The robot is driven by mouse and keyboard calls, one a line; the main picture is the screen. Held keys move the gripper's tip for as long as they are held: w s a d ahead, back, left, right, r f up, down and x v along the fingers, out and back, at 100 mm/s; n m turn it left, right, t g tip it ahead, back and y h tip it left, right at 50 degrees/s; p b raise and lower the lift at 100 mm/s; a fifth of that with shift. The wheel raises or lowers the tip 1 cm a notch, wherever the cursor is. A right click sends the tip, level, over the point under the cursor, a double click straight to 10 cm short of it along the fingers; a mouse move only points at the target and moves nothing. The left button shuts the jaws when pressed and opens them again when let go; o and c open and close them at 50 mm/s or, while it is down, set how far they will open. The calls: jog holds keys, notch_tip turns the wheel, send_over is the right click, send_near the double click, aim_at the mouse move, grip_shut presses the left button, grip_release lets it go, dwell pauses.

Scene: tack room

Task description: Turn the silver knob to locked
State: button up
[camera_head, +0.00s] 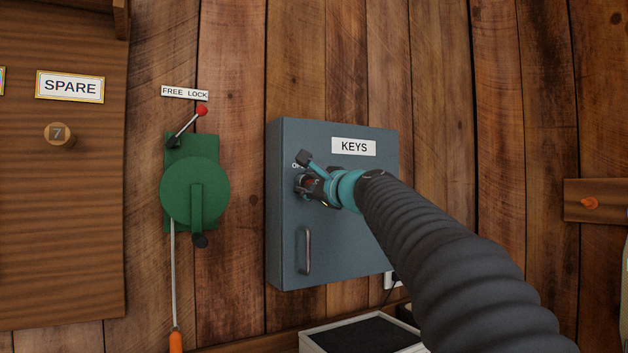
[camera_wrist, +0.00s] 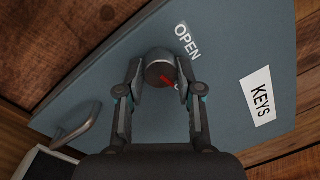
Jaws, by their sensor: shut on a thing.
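The silver knob (camera_wrist: 158,66) is a short round metal knob with a red mark on its face, on the front of the grey-blue key cabinet (camera_head: 340,240). My gripper (camera_wrist: 161,68) has its two fingers on opposite sides of the knob and is shut on it. In the head view my gripper (camera_head: 305,174) reaches the cabinet's left part, and its fingers partly hide the knob. The word OPEN (camera_wrist: 187,40) is printed beside the knob in the wrist view. Another marking by the right finger is mostly hidden, so I cannot read it.
A KEYS label (camera_head: 353,147) and a bar handle (camera_head: 308,251) are on the cabinet. A green crank device (camera_head: 188,182) with a red-tipped lever is on the plank wall to the left. A dark-lined tray (camera_head: 360,337) lies below the cabinet.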

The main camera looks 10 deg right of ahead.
jog(key=shift+a+r+m, duration=0.1)
jog(key=shift+m, duration=1.1)
jog(key=o, duration=1.2)
jog(key=shift+c, duration=0.2)
jog(key=v, duration=1.2)
